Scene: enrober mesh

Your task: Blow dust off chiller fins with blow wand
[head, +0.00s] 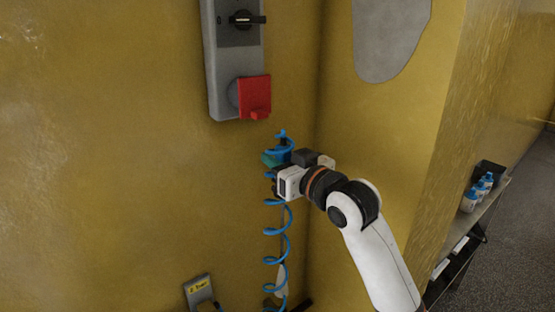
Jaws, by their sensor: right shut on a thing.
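My right gripper (277,172) reaches in from the lower right to the yellow wall. It is shut on the blow wand (282,147), of which a blue and teal part shows just above and beside the jaws. The rest of the wand is hidden behind the gripper. A blue coiled hose (279,246) hangs below the gripper along the wall; where it joins the wand is hidden. My left gripper is out of view. I cannot make out any chiller fins.
A grey control box (221,73) with a black rotary switch and a red part (254,97) is above the gripper. A small labelled box (199,291) is at lower left.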

